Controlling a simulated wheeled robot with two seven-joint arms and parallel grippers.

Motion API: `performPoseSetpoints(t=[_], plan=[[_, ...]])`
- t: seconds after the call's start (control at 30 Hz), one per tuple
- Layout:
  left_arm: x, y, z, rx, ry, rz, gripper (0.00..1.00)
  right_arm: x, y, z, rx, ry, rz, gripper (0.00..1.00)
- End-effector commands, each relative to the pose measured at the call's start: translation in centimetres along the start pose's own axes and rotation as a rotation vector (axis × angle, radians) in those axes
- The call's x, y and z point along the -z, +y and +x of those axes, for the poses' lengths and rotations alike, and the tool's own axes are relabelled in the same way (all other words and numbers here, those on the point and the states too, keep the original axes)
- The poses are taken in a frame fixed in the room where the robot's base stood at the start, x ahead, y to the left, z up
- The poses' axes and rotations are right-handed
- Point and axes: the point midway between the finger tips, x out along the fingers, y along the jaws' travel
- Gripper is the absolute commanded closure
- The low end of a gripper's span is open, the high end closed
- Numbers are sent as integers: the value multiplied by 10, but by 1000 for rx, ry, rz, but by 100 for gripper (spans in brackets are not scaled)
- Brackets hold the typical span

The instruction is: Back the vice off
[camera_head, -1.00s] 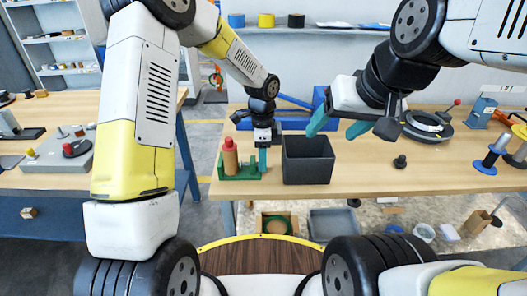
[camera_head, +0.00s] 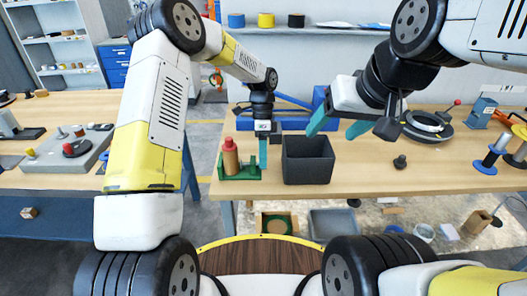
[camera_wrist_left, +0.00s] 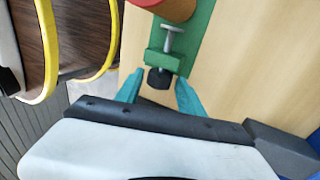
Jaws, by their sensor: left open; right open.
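The green vice (camera_head: 239,172) stands on the bench left of the dark bin, and an orange-brown cylinder with a red top (camera_head: 230,155) stands upright in it. In the left wrist view the vice (camera_wrist_left: 195,45) shows its silver screw (camera_wrist_left: 171,36) and a black knob (camera_wrist_left: 158,79) at the screw's end. My left gripper (camera_head: 263,152) is open at the vice's right end. In the wrist view its teal fingers (camera_wrist_left: 158,94) stand either side of the knob, with gaps. My right gripper (camera_head: 338,125) is open and empty above the bin's right side.
A dark open bin (camera_head: 308,160) stands just right of the vice. A small black knob-like part (camera_head: 400,162) lies further right, with a black ring fixture (camera_head: 428,126) behind it. Spools (camera_head: 491,158) stand at the right.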

Motion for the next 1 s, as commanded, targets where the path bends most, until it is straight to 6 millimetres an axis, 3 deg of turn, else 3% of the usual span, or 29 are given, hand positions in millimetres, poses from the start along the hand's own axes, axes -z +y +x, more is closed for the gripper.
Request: performPoseSetpoints(t=[0.1,0.3,0.47,0.73,1.0], plan=[[0,0,0,1,0,0,56,0,0,0,0,0,0,33],[0,0,0,1,0,0,92,0,0,0,0,0,0,33],[0,2,0,48,-3,2,92,0,0,0,0,0,0,33],[-1,8,1,286,-4,1,92,0,0,0,0,0,0,33],[0,8,1,324,0,-1,92,0,0,0,0,0,0,33]])
